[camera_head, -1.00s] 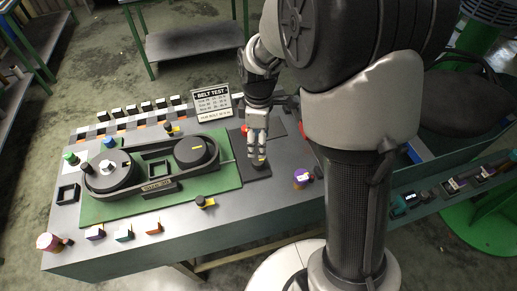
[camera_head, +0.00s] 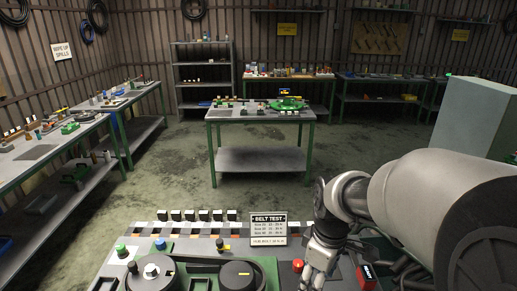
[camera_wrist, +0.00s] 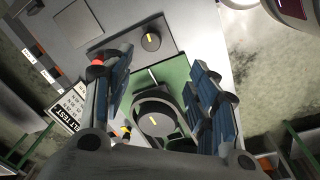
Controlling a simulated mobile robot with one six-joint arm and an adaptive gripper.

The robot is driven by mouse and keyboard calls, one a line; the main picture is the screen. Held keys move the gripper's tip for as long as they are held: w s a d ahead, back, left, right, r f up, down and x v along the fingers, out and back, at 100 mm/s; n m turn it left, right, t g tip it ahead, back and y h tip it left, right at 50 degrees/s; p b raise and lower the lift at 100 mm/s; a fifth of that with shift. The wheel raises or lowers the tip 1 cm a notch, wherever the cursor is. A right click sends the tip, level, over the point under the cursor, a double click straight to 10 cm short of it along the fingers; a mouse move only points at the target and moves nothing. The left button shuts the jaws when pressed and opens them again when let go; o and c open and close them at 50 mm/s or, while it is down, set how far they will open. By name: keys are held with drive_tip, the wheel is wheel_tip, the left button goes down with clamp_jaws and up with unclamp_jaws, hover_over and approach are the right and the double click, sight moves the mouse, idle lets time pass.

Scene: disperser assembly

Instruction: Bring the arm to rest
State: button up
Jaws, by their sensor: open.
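My gripper (camera_head: 318,262) hangs at the lower right of the head view, over the near bench, to the right of the belt test sign (camera_head: 268,228). In the wrist view my gripper (camera_wrist: 160,70) has its two blue-padded fingers wide apart, with nothing held between them. Beyond and between the fingers lie a dark round pulley (camera_wrist: 153,122) with a yellow mark and its green base plate (camera_wrist: 172,77). The arm is bent, and its large grey links fill the right of the head view.
A dark plate (camera_wrist: 125,32) bears a small black round part (camera_wrist: 151,41). A red button (camera_head: 297,265) stands near the gripper. The black pulley (camera_head: 237,274) also shows in the head view. A table (camera_head: 260,115) stands across open floor (camera_head: 180,190).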

drive_tip(key=s+r+m+t, duration=0.1)
drive_tip(key=s+r+m, duration=0.1)
drive_tip(key=s, duration=0.4)
drive_tip(key=s+r+m+t, duration=0.1)
drive_tip(key=s+r+m, duration=0.2)
drive_tip(key=s+m, duration=0.2)
drive_tip(key=s+r+m+t+b, duration=0.1)
drive_tip(key=s+r+m, duration=0.1)
drive_tip(key=s, duration=0.4)
drive_tip(key=shift+s+r+m+t, duration=0.2)
drive_tip(key=shift+s+m+t, duration=0.15)
drive_tip(key=shift+m, duration=0.35)
